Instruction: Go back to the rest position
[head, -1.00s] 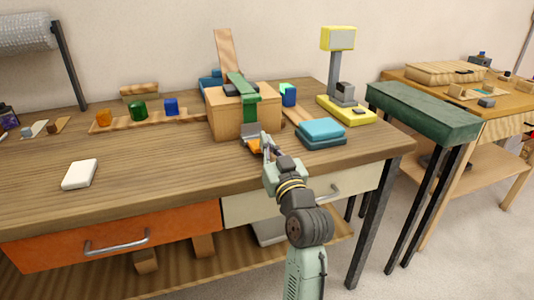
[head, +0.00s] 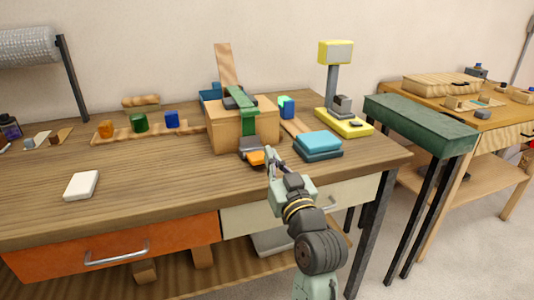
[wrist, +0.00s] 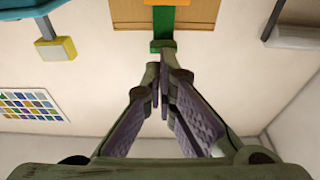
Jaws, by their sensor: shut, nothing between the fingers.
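My gripper (head: 269,152) is in front of the wooden box on the workbench (head: 150,175), above the bench's front part, in the head view. In the wrist view my gripper (wrist: 160,75) has its two fingers together with nothing between them. The wooden box (head: 228,130) carries a green strap-like piece (head: 247,124) over its front and a dark part on top. A grey and orange piece (head: 253,152) lies at the foot of the box, just left of my fingertips; I cannot tell whether they touch.
Blue folded cloths (head: 318,144) lie right of my gripper. A yellow stand (head: 343,121) is behind them. A white block (head: 81,186) lies at the left. A green-topped narrow table (head: 420,122) stands right of the bench. The bench's left middle is mostly clear.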

